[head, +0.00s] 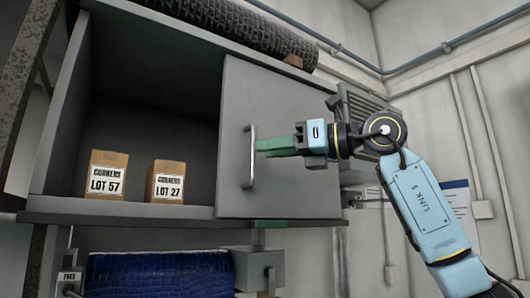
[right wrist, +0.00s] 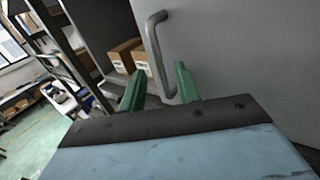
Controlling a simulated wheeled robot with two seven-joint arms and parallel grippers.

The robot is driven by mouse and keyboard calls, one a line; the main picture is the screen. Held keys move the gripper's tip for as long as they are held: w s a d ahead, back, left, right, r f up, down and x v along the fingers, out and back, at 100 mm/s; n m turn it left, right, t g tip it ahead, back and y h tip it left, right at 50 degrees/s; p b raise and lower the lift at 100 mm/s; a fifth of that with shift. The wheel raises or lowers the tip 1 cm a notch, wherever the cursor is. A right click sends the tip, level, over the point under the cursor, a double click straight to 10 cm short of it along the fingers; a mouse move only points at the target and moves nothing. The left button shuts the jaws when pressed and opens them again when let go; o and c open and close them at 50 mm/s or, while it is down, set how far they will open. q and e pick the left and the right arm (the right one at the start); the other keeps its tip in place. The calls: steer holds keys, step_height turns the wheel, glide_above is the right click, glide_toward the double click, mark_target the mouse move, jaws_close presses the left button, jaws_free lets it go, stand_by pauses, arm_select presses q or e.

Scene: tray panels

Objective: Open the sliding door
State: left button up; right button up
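The grey sliding door (head: 285,180) covers the right part of a grey cabinet; the left part stands open. A vertical metal bar handle (head: 250,158) is near the door's left edge. It also shows in the right wrist view (right wrist: 156,50). My right gripper (head: 262,146) points left with its green fingertips at the handle. In the right wrist view my right gripper (right wrist: 160,82) is open, and the handle's lower part appears between its two green fingers. I cannot tell whether they touch it. My left gripper is not in view.
Inside the opening stand two cardboard boxes, LOT 57 (head: 106,174) and LOT 27 (head: 167,182). A black textured roll (head: 225,25) lies on top of the cabinet. A blue roll (head: 160,274) is below it. Pipes run along the wall at right.

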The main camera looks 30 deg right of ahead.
steer(key=b+v, duration=0.1)
steer(key=v, duration=1)
steer(key=shift+s, duration=0.2)
steer(key=shift+d, duration=0.1)
